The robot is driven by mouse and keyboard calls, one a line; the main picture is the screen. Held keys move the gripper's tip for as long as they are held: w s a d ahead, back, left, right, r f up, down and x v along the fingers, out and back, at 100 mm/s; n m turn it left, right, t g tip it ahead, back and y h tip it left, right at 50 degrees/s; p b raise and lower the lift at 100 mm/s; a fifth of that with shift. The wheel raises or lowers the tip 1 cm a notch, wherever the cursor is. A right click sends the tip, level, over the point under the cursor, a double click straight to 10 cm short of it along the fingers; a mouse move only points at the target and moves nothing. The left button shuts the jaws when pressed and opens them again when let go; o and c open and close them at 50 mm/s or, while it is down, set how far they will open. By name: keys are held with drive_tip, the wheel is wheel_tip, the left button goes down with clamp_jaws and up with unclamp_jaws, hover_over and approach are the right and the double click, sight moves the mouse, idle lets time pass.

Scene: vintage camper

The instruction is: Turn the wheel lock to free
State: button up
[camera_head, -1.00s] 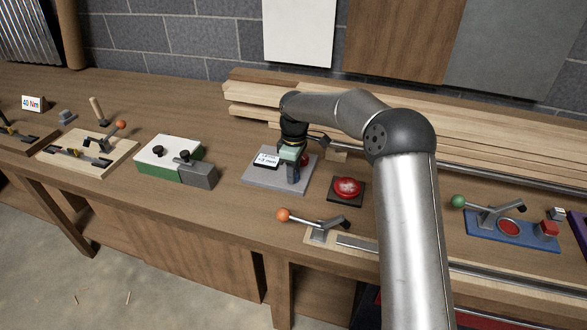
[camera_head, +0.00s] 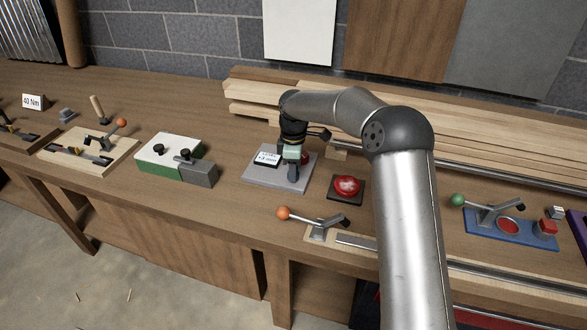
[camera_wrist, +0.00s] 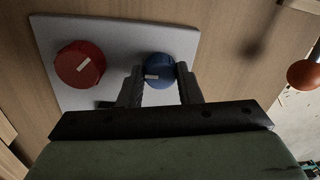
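A grey plate (camera_head: 256,178) on the bench carries a small label, a red knob (camera_head: 306,158) and a blue knob. In the wrist view the red knob (camera_wrist: 80,64) is at the left and the round blue knob (camera_wrist: 160,72), with a pale mark on it, lies between my fingers. My gripper (camera_head: 292,176) points down over the plate. In the wrist view my gripper (camera_wrist: 160,78) has a finger at each side of the blue knob, close against it. No lettering shows which knob is the wheel lock.
A red button (camera_head: 347,187) on a dark base is just right of the plate. An orange-balled lever (camera_head: 283,214) stands in front. A green and white box (camera_head: 170,160) is at the left. Timber boards (camera_head: 260,92) lie behind.

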drive_tip(key=o, duration=0.4)
drive_tip(key=shift+r, duration=0.15)
drive_tip(key=r, duration=1.1)
drive_tip(key=w+r, duration=0.1)
drive_tip(key=r, duration=0.5)
drive_tip(key=shift+r+b, duration=0.1)
drive_tip(key=shift+b, duration=0.3)
drive_tip(key=s+d+m+h, duration=0.1)
drive_tip(key=s+d+m, duration=0.4)
drive_tip(key=s, duration=0.5)
drive_tip(key=s+d+m, duration=0.4)
drive_tip(key=s+d, duration=0.2)
drive_tip(key=s, duration=0.4)
drive_tip(key=s+d+f+m, duration=0.2)
drive_tip(key=s+f, duration=0.1)
drive_tip(key=s, duration=0.3)
drive_tip(key=s+d+f+m, duration=0.2)
drive_tip(key=s+f+m, duration=0.1)
drive_tip(key=s, duration=0.4)
drive_tip(key=s+d+f+m+t+y, duration=0.1)
drive_tip(key=s+d+f+m, duration=0.2)
drive_tip(key=s, duration=0.3)
drive_tip(key=shift+s, duration=0.15)
